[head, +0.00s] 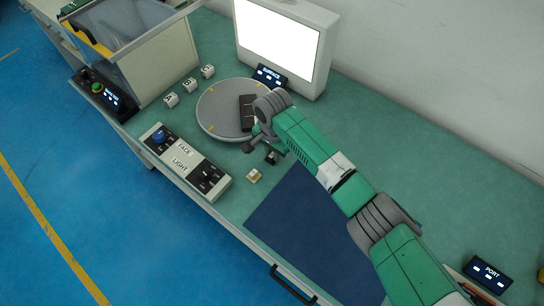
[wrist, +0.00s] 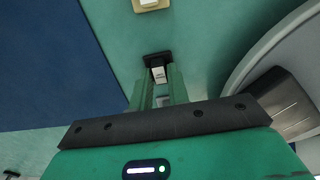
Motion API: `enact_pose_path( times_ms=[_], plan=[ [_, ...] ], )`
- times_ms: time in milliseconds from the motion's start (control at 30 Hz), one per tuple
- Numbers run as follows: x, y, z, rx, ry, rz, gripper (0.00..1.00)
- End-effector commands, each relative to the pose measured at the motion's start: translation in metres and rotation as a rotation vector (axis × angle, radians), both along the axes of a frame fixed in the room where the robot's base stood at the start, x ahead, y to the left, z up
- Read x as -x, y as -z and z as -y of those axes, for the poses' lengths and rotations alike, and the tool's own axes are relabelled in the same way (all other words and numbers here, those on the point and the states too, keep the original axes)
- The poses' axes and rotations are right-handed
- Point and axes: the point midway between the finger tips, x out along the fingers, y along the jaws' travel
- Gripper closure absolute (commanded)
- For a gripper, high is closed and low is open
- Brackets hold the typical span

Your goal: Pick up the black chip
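In the wrist view a small black piece with a pale printed label (wrist: 158,70), which looks like the black chip, is at the tips of my gripper (wrist: 160,76). The two green fingers stand apart with the labelled part in line with the gap between them. I cannot tell whether they touch it or whether it is clear of the bench. In the head view my gripper (head: 268,150) reaches down over the green bench, left of the blue mat, partly hidden by my arm. A small dark piece shows there at its tip.
A beige square piece with a pale top (head: 253,176) lies close by, nearer the front edge. A round grey turntable (head: 222,108) holds a dark block (head: 247,112). A lit panel (head: 278,38) stands behind. A control box (head: 185,163) lies left, a blue mat (head: 310,235) right.

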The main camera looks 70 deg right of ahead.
Motion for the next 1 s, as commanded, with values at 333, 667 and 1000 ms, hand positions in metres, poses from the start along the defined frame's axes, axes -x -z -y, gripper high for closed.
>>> enact_pose_path(
  times_ms=[333,667,1000],
  plan=[
    [0.000,0.000,0.000,0.000,0.000,0.000,1.00],
    [-0.001,-0.032,-0.001,-0.001,0.000,0.002,1.00],
    [0.051,-0.045,-0.047,-0.006,0.003,0.005,1.00]
  ],
)
